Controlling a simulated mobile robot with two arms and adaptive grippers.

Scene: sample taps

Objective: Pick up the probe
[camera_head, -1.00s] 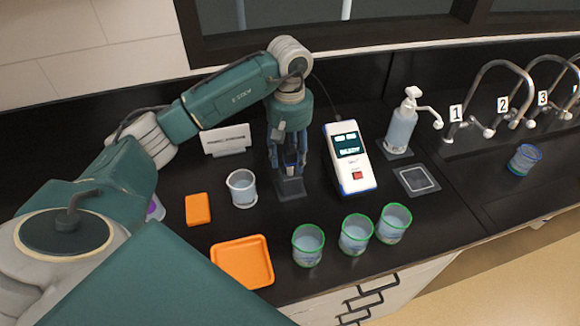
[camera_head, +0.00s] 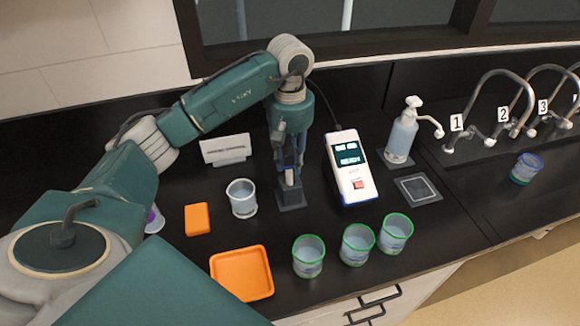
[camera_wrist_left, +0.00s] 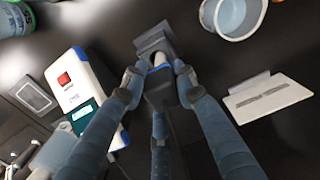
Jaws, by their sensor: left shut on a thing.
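The probe (camera_wrist_left: 159,82) is a slim grey and blue piece between the fingers in the left wrist view; its pale lower part (camera_head: 290,178) shows in the head view. My left gripper (camera_head: 290,168) points down over the dark probe holder (camera_head: 291,198) and is shut on the probe. In the left wrist view the fingertips (camera_wrist_left: 158,78) sit on both sides of the probe, by the holder (camera_wrist_left: 153,40). I cannot tell whether the probe's tip is still in the holder. My right gripper is not in view.
A white meter (camera_head: 351,180) stands close on the right of the holder, and a clear beaker (camera_head: 242,198) on the left. A sign (camera_head: 226,150), an orange block (camera_head: 197,219), an orange tray (camera_head: 241,273) and several green-rimmed cups (camera_head: 308,257) stand around. Soap dispenser (camera_head: 402,134) and taps are right.

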